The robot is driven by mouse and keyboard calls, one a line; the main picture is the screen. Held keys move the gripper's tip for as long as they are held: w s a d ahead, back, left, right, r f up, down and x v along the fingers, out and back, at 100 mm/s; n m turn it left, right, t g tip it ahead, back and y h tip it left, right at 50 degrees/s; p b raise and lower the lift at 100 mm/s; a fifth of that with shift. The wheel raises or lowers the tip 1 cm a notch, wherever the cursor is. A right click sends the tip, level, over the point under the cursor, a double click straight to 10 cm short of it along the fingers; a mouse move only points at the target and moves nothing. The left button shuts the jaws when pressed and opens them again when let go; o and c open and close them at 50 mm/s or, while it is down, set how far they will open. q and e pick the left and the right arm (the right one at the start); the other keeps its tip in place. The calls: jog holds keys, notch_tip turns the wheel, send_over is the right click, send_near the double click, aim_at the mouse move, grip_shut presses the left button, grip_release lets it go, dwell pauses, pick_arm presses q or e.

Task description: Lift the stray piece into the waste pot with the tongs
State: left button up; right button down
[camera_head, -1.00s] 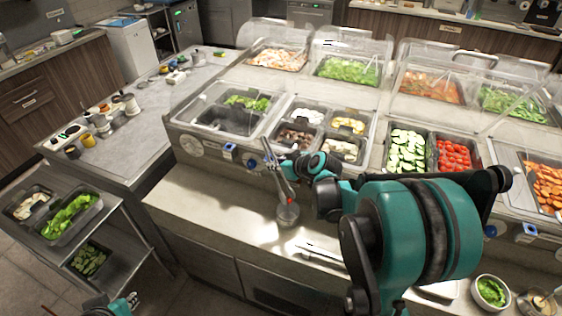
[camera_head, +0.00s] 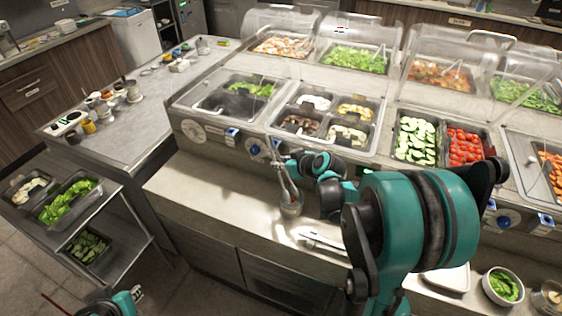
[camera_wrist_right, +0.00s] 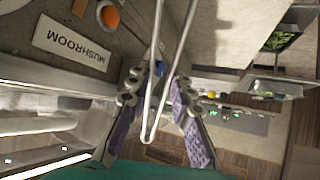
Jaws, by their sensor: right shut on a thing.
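My right gripper (camera_head: 288,166) is above the near counter, in front of the mushroom bins. It is shut on the metal tongs (camera_head: 285,182), which slant down toward a small clear pot (camera_head: 291,209) on the counter. I cannot tell whether the tongs' lower end is inside the pot or behind it. In the right wrist view the tongs (camera_wrist_right: 149,112) run between the purple-padded fingers of my right gripper (camera_wrist_right: 160,105). No stray piece can be made out for certain. My left gripper (camera_head: 132,297) shows only partly at the bottom left; its jaws are unclear.
The food bins (camera_head: 310,118) stand behind a raised front with blue knobs. Metal utensils (camera_head: 322,241) lie right of the pot. A white tray (camera_head: 447,278) and a bowl of greens (camera_head: 503,286) stand at the right. The counter left of the pot is clear.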

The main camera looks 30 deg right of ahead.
notch_tip(320, 180, down, 3)
jog(key=shift+r+b, duration=0.2)
jog(key=shift+b, duration=0.55)
jog(key=c, duration=1.8)
grip_release()
jog(key=shift+c, duration=0.2)
notch_tip(320, 180, up, 10)
jog(key=p, duration=0.8)
